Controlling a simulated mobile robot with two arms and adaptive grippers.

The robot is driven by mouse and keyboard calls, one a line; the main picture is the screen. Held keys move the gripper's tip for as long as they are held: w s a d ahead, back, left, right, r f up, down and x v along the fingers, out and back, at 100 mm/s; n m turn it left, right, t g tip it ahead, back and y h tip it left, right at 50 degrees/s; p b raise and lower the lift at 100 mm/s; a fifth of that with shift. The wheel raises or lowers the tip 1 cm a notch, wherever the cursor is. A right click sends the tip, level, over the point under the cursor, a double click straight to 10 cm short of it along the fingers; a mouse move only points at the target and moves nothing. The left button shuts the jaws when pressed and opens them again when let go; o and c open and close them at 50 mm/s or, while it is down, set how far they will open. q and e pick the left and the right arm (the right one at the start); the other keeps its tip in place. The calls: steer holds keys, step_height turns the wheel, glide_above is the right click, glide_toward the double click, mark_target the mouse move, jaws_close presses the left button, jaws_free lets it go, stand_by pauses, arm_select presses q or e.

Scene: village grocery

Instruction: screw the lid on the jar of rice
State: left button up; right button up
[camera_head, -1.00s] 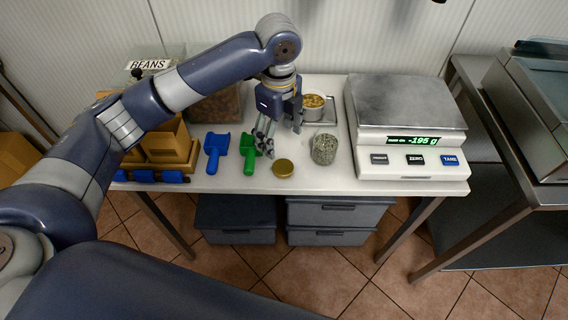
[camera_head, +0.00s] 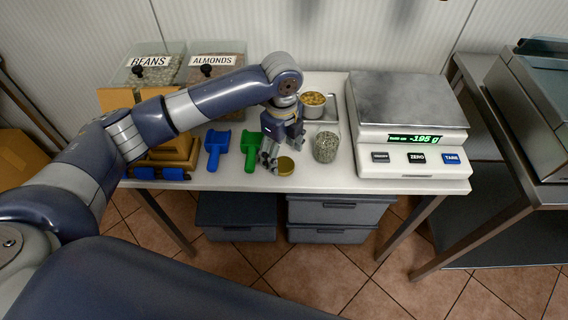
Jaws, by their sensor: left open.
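The glass jar of rice (camera_head: 326,148) stands upright near the front of the white table, its contents pale and speckled. The round gold lid (camera_head: 285,166) lies flat on the table near the front edge, to the left of the jar and apart from it. My left gripper (camera_head: 270,158) is open, pointing down just left of and behind the lid, close to it. Its fingers are empty. I cannot tell whether a fingertip touches the lid. My right gripper is out of view.
A scale (camera_head: 408,130) reading -195 g stands right of the jar. A small container of yellowish food (camera_head: 312,104) is behind the jar. A green scoop (camera_head: 250,150) and a blue scoop (camera_head: 216,148) lie left of my gripper. Bins labelled beans (camera_head: 148,66) and almonds (camera_head: 215,62) stand behind.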

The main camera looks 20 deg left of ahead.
mark_target(282, 163)
arm_select(q)
steer(key=shift+f, duration=1.6)
steer(key=c, duration=0.8)
